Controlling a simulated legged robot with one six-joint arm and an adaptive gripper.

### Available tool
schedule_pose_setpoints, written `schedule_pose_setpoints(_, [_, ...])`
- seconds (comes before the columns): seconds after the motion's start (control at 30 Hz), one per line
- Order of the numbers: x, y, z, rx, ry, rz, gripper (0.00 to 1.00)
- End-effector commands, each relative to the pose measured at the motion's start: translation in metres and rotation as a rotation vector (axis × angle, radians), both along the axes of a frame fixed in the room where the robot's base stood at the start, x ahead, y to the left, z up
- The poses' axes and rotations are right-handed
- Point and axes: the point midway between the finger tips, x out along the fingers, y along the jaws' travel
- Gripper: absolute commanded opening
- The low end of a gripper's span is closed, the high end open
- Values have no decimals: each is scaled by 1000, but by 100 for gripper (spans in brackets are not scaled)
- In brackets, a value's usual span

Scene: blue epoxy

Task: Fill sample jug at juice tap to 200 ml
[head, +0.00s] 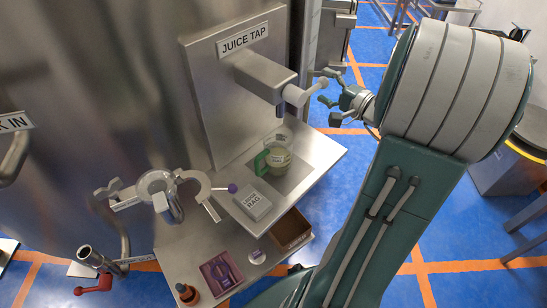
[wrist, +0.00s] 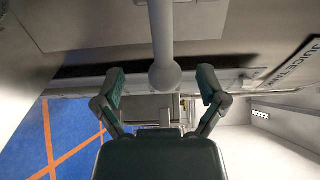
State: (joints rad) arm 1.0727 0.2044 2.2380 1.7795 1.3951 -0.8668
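The metal juice tap (head: 262,76) sticks out of a steel panel under a "JUICE TAP" sign (head: 243,38). Its pale lever (head: 295,95) points right towards my gripper (head: 326,92). The clear sample jug (head: 279,158) with a green handle stands upright on the steel shelf below the spout. Pale yellow-green liquid is in it; I cannot read the level against its marks. In the wrist view my gripper (wrist: 163,78) is open, its two fingers apart on either side of the lever's round knob (wrist: 165,75). I see no clear contact with the knob.
A "LENS RAG" box (head: 252,201) sits left of the jug. A lower shelf holds an open brown box (head: 291,230), a purple tray (head: 221,272) and a small dark bottle (head: 187,293). A clamp-like pipe fitting (head: 160,190) is at left.

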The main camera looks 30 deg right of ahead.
Motion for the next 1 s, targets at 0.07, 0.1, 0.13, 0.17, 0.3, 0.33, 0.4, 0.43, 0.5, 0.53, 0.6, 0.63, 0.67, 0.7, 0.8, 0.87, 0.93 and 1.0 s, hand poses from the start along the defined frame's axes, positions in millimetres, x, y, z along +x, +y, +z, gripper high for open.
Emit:
schedule_pose_setpoints(0.07, [0, 0, 0, -2, -1, 0, 100])
schedule_pose_setpoints(0.1, [0, 0, 1, -2, -1, 0, 100])
schedule_pose_setpoints(0.13, [0, 0, 1, -2, -1, 0, 100])
schedule_pose_setpoints(0.17, [0, 0, 1, -3, -2, 0, 100])
schedule_pose_setpoints(0.3, [0, 0, 1, -3, -3, 0, 100])
schedule_pose_setpoints(0.33, [0, 0, 1, -3, -3, 0, 100])
schedule_pose_setpoints(0.4, [-3, -1, 1, -3, -3, -2, 100])
schedule_pose_setpoints(0.43, [-5, -2, 1, -3, -3, -2, 100])
schedule_pose_setpoints(0.5, [-12, -4, 1, -4, -2, -3, 100])
schedule_pose_setpoints(0.53, [-16, -5, 1, -3, -3, -3, 100])
schedule_pose_setpoints(0.6, [-23, -6, 1, -3, -3, -3, 100])
schedule_pose_setpoints(0.63, [-26, -7, 1, -3, -3, -3, 100])
schedule_pose_setpoints(0.67, [-29, -8, 1, -3, -3, -3, 100])
schedule_pose_setpoints(0.7, [-33, -8, 1, -3, -3, -3, 100])
schedule_pose_setpoints(0.8, [-43, -11, 1, -4, -3, -3, 100])
schedule_pose_setpoints(0.87, [-49, -12, 2, -4, -4, -4, 100])
schedule_pose_setpoints(0.93, [-56, -14, 2, -4, -4, -2, 100])
schedule_pose_setpoints(1.0, [-62, -15, 2, -4, -3, -3, 100])
